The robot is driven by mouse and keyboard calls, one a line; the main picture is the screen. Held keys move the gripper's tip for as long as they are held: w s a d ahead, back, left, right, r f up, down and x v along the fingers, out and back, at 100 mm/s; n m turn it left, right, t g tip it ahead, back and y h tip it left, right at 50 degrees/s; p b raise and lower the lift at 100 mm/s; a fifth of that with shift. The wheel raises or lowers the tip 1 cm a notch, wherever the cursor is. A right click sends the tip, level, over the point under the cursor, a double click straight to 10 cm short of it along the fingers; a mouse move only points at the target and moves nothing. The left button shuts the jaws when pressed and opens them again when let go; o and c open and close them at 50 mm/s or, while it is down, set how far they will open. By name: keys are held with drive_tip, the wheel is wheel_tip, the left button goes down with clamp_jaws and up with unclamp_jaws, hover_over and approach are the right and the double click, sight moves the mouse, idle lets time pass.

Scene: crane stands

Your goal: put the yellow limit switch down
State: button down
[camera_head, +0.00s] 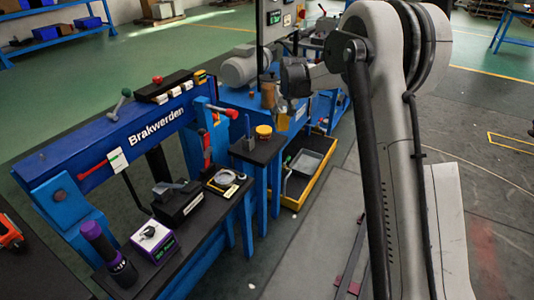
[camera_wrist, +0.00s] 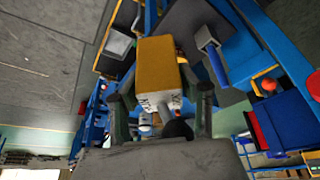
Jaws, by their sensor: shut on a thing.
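The yellow limit switch fills the middle of the wrist view (camera_wrist: 163,62); it is a yellow-orange box with a pale end that carries dark lettering. My gripper (camera_wrist: 163,103) is shut on it, with a dark finger on each side. In the head view a small yellowish piece, seemingly the limit switch (camera_head: 283,122), hangs below my gripper (camera_head: 287,105) by the blue bench. It appears held in the air. Most of the grip is small and partly hidden in the head view.
A small black-topped stand (camera_head: 243,152) bears a round yellow-topped thing (camera_head: 264,131). A yellow-edged tray (camera_head: 305,163) lies low behind it. The blue Brakwerden crane beam (camera_head: 155,125) and a dark bench with several devices, including a purple-and-white box (camera_head: 153,241), stand left.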

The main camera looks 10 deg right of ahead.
drive_tip(key=w+a+f+b, duration=0.35)
drive_tip(key=w+f, duration=0.25)
drive_tip(key=w, duration=0.4)
drive_tip(key=b, duration=0.2)
hover_over(267, 147)
drive_tip(key=shift+s+f, duration=0.1)
drive_tip(key=shift+f, duration=4.95)
drive_tip(key=shift+f, duration=0.2)
drive_tip(key=c, duration=1.1)
unclamp_jaws()
